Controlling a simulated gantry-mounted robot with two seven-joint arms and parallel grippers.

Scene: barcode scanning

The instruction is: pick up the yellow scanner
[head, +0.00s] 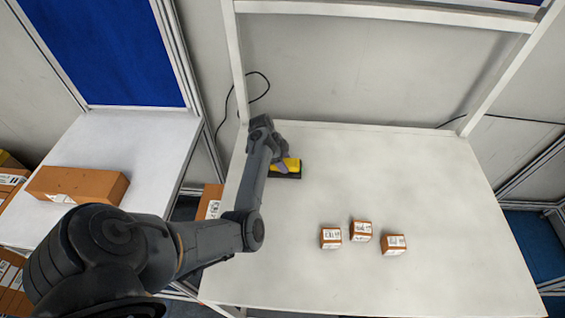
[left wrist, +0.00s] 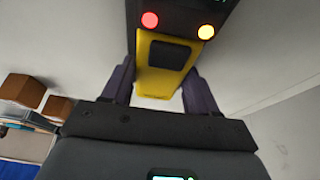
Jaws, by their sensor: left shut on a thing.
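The yellow and black scanner (head: 287,167) is at the back left of the white table (head: 420,185), partly hidden by my left arm in the head view. My left gripper (head: 281,165) is at the scanner. In the left wrist view, the scanner's yellow body (left wrist: 164,66) sits between the two fingers of my left gripper (left wrist: 157,92), which is shut on it. The scanner's dark end with a red and a yellow light is at the top of that view. I cannot tell whether it touches the table. My right gripper is not in view.
Three small brown boxes with white labels, one of them in the middle (head: 361,231), stand near the table's centre. A larger brown box (head: 88,186) lies on a side table (head: 150,150) at the left. A white frame (head: 238,70) rises behind the table. The table's right side is clear.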

